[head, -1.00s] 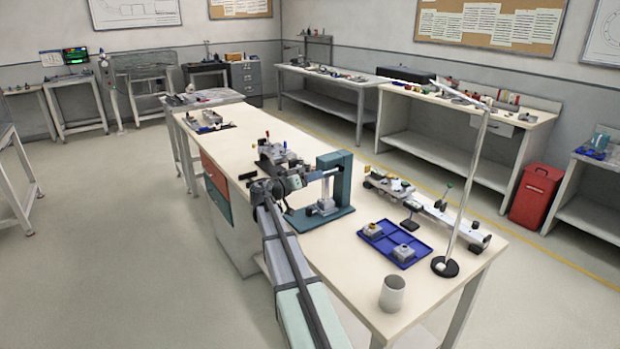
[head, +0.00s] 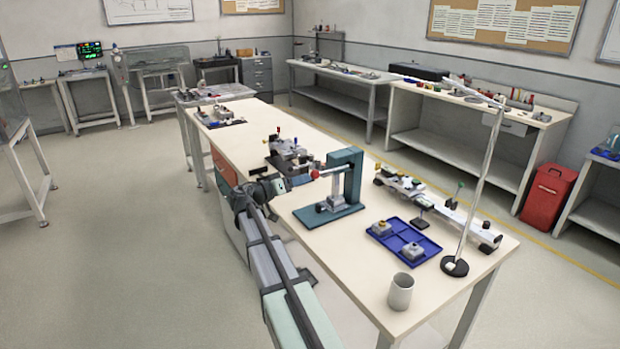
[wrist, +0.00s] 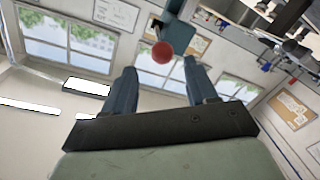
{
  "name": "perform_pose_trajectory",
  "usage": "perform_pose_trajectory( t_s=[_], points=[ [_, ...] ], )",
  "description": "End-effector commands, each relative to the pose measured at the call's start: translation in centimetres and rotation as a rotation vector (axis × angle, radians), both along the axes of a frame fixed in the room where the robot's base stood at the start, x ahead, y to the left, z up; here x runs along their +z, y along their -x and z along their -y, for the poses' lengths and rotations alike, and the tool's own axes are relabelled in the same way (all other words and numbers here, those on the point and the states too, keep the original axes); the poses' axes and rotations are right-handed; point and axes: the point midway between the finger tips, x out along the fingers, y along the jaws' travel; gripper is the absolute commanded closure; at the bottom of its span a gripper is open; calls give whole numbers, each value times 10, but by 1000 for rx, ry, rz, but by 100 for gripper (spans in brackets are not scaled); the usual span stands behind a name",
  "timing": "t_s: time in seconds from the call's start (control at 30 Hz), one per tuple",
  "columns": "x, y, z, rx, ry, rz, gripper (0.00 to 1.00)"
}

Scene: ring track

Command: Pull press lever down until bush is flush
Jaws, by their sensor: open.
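The teal press (head: 346,178) stands on its teal base on the long bench. Its pale lever (head: 332,171) sticks out to the left, nearly level and tipped slightly down toward its red ball knob (head: 315,174). A grey metal block (head: 338,201) sits under the press head; the bush is too small to make out. My gripper (head: 292,183) is open and empty, just left of the knob. In the wrist view the red knob (wrist: 162,50) appears between the two fingertips of my gripper (wrist: 158,68), with gaps to both sides; contact is not visible.
A fixture (head: 287,150) stands behind the press. To the right are a blue tray (head: 422,255) with small parts, a rail assembly (head: 450,211), a lamp pole (head: 478,185) and a grey cup (head: 400,292).

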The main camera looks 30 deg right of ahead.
Motion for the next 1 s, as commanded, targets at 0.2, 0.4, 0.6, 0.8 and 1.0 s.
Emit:
perform_pose_trajectory(
  t_s=[0.2,0.4,0.6,0.8,1.0],
  points=[
    [1,3,-29,1,0,0,43],
    [1,4,-38,-1,0,0,43],
    [1,4,-39,-1,0,0,43],
    [1,4,-38,-1,0,0,43],
    [1,4,-38,-1,1,-15,43]
  ],
)
